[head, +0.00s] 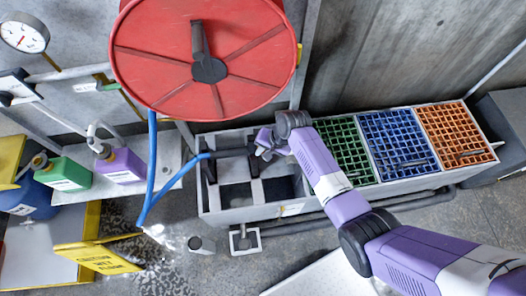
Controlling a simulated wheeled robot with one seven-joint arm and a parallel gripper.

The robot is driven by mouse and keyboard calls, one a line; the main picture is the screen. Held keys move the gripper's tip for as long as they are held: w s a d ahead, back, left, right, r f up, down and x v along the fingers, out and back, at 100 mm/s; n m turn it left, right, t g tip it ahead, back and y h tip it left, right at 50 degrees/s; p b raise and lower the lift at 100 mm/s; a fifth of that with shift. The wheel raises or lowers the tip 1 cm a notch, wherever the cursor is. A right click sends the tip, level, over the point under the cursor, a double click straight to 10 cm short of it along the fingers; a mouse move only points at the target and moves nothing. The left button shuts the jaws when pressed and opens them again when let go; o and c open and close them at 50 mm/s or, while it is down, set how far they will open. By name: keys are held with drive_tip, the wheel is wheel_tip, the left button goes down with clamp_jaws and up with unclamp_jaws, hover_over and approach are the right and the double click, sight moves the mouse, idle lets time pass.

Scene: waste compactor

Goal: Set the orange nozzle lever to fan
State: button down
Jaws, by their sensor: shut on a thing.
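My gripper (264,145) is at the end of my purple arm, above the grey open-topped bin unit. It is small in view and partly covered by its own wrist. It is shut on what looks like the dark nozzle end of the blue hose, though the held part is mostly hidden. The blue hose (151,165) hangs from the red reel (150,55), loops down, and rises toward the gripper. I cannot make out the orange nozzle lever or its setting.
The bin unit (290,209) has green (343,150), blue (398,140) and orange (455,130) grids on its right.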

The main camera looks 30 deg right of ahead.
drive_tip(key=shift+w+d+r+g+b, duration=0.15)
drive_tip(key=shift+w+g+b, duration=0.1)
drive_tip(key=shift+g, duration=0.25)
drive_tip(key=shift+w+d+f+g+b, duration=0.15)
drive_tip(key=shift+g+b, duration=0.1)
drive_tip(key=shift+g, duration=0.25)
drive_tip(key=shift+w+r+m+g+y+b, duration=0.15)
drive_tip(key=shift+r+m+g+y+b, duration=0.15)
drive_tip(key=shift+r+g+y+b, duration=0.15)
drive_tip(key=shift+f, duration=0.1)
drive_tip(key=c, duration=1.4)
unclamp_jaws()
drive_tip(key=shift+a, duration=0.1)
drive_tip(key=shift+c, duration=0.2)
drive_tip(key=shift+w, duration=0.1)
drive_tip(key=v, duration=0.8)
drive_tip(key=shift+p, duration=0.4)
